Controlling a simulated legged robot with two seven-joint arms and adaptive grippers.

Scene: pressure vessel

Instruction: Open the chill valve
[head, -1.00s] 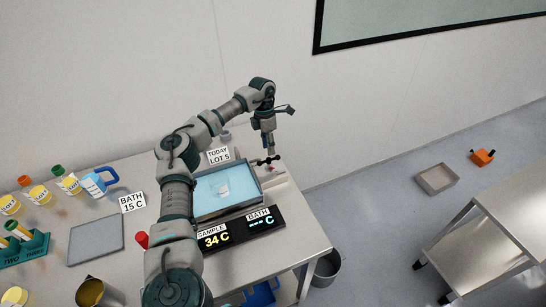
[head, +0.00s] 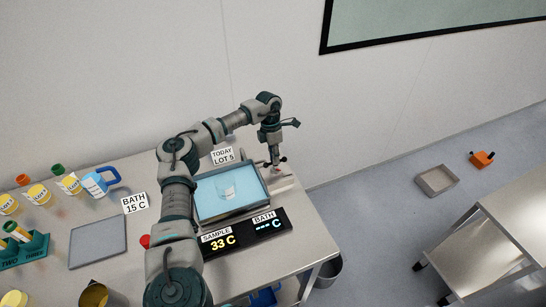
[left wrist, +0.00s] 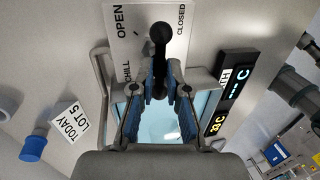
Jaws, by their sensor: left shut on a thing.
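The chill valve's black lever (left wrist: 159,48) shows in the left wrist view, with a round knob at its far end. It points up the picture, between the words OPEN and CLOSED on the white plate (left wrist: 180,45). My left gripper (left wrist: 160,92) is shut on the lever, its blue-lined fingers on both sides of the near part. In the head view, my left gripper (head: 275,162) reaches down to the valve at the bath's back right. One black lever end (head: 283,158) shows beside the fingers; the rest is hidden. My right gripper is not in view.
The display (head: 245,232) reads sample 33 C and bath dashes. A "TODAY LOT 5" card (head: 222,156) stands behind the bath. Bottles, a jug (head: 98,183) and a tube rack (head: 25,248) are at left.

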